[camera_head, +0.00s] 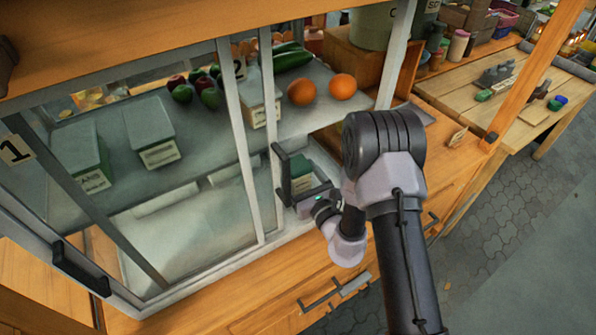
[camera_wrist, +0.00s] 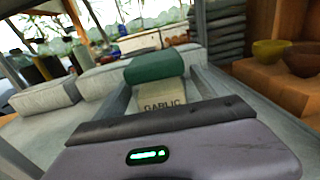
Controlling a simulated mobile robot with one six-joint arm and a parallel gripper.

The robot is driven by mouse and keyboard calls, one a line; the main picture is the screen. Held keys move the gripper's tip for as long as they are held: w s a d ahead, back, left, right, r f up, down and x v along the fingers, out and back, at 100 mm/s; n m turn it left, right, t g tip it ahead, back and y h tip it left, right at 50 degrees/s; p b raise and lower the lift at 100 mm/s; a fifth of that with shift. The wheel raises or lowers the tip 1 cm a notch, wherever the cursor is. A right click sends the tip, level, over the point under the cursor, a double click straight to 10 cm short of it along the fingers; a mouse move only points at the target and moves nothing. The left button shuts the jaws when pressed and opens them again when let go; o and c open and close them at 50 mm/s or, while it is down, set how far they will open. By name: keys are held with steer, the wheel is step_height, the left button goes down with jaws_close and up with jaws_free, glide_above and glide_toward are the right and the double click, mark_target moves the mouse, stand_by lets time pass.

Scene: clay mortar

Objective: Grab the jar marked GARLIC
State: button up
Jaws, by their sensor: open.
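The jar marked GARLIC (camera_wrist: 163,104) has a cream body with dark lettering and a green lid. In the wrist view it stands straight ahead, between my two grey fingers. My gripper (camera_wrist: 158,88) is open, with a finger on each side of the jar; I cannot tell whether either finger touches it. In the head view my gripper (camera_head: 304,182) is at the right end of the glass case, and the green-topped jar (camera_head: 301,163) shows partly between its dark fingers. My gripper hides the jar's lower part and label there.
Pale boxes with label cards (camera_head: 151,132) stand on the case's shelf, with oranges (camera_head: 302,92) and cucumbers (camera_head: 290,58) behind. Upright case frames (camera_head: 237,140) stand left of my gripper. In the wrist view, bowls (camera_wrist: 280,53) sit on a wooden shelf at right.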

steer(key=c, duration=1.8)
